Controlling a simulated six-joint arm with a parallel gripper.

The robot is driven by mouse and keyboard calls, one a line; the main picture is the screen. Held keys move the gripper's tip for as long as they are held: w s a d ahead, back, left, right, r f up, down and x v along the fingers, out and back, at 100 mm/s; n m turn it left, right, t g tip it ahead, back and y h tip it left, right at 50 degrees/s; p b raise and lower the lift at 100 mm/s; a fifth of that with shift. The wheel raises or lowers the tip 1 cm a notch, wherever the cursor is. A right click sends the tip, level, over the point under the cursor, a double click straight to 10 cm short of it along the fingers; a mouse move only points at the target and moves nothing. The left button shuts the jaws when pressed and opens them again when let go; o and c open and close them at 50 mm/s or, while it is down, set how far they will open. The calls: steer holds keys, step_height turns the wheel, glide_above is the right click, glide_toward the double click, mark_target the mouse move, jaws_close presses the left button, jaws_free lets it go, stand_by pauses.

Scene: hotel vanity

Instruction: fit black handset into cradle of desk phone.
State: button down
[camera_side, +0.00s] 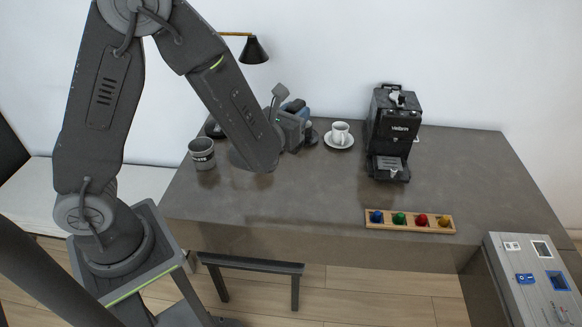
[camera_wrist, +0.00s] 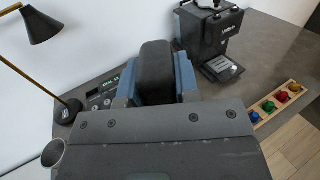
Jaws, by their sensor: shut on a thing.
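The black handset (camera_wrist: 156,70) is held between the blue-grey fingers of my gripper (camera_wrist: 157,84) in the wrist view. In the side view my gripper (camera_side: 293,122) is over the back of the desk, and the handset is mostly hidden there. The desk phone (camera_wrist: 103,94) shows in the wrist view as a dark body with a lit green display and some keys, just left of the handset. Its cradle is hidden behind the handset and my gripper, so I cannot tell whether the handset touches it. In the side view my arm covers most of the phone.
A black coffee machine (camera_side: 392,135) and a white cup (camera_side: 340,132) on a saucer stand right of my gripper. A dark mug (camera_side: 202,154) is at left, below a lamp (camera_side: 255,50). A wooden tray (camera_side: 447,225) with coloured pieces lies at the front edge. The desk's middle is clear.

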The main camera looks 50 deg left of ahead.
steer(key=s+a+f+n+g+y, duration=0.2)
steer(key=s+a+f+n+y, duration=0.25)
steer(key=a, duration=0.45)
steer(key=s+a+f+n+g+y, duration=0.1)
steer(key=s+a+f+g+y, duration=0.15)
steer(key=s+a+f, duration=0.55)
steer(key=w+d+f, duration=0.6)
steer(key=w+f, duration=0.2)
steer(key=w, duration=0.1)
steer(key=shift+f, duration=0.15)
steer(key=c, duration=0.8)
jaws_free()
steer(key=shift+c, duration=0.2)
